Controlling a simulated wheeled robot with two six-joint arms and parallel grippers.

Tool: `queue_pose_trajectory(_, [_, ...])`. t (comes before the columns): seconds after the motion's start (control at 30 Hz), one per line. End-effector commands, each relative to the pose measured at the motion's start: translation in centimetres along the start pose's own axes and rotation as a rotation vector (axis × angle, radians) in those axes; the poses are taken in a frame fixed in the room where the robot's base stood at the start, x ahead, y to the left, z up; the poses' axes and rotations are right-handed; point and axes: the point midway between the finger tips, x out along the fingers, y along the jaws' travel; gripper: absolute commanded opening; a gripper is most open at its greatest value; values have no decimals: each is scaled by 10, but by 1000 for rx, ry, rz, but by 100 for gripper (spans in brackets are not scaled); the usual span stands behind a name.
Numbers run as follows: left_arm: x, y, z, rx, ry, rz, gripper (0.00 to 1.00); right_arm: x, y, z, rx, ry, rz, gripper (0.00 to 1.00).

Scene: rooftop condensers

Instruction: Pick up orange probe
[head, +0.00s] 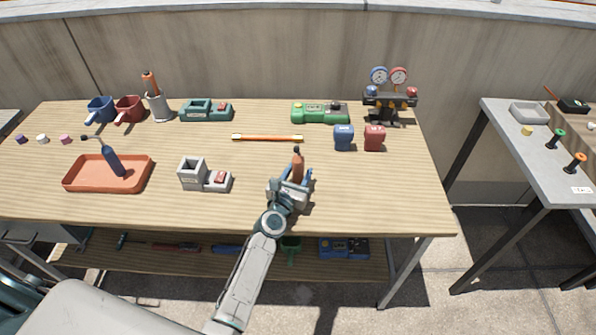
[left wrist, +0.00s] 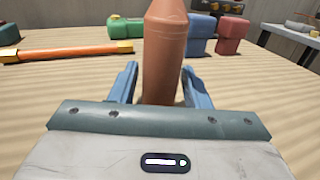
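The orange probe (head: 297,166), an orange-brown rounded body with a dark tip, stands upright near the front middle of the workbench. In the left wrist view the probe (left wrist: 165,50) rises between the blue fingers, its top cut off by the frame. My left gripper (head: 291,182) is low over the bench, with one finger on each side of the probe. In the left wrist view a narrow gap shows between the left finger and the probe, so the gripper (left wrist: 160,88) looks open around it. The probe's lower end is hidden by the gripper. My right gripper is not in view.
A grey block holder (head: 192,175) stands left of the gripper, and an orange tray (head: 78,181) with a blue probe (head: 112,160) further left. An orange bar (head: 267,138) lies behind. Blue (head: 343,138) and red (head: 374,138) blocks stand behind right. The bench's right front is clear.

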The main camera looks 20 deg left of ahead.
Motion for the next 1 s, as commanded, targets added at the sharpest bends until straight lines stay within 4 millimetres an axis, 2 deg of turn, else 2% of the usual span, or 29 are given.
queue_pose_trajectory(0.03, [0, 0, 0, 0, 0, 0, 33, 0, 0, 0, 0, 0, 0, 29])
queue_pose_trajectory(0.2, [0, 0, 0, 0, 0, 0, 1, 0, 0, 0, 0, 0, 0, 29])
queue_pose_trajectory(0.57, [0, 0, 5, 0, -1, 0, 1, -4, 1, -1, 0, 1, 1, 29])
queue_pose_trajectory(0.97, [0, 0, 42, 1, -1, 0, 1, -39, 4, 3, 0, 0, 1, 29])
queue_pose_trajectory(1.0, [-7, 1, 38, 2, 2, 0, 1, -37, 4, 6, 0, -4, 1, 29])
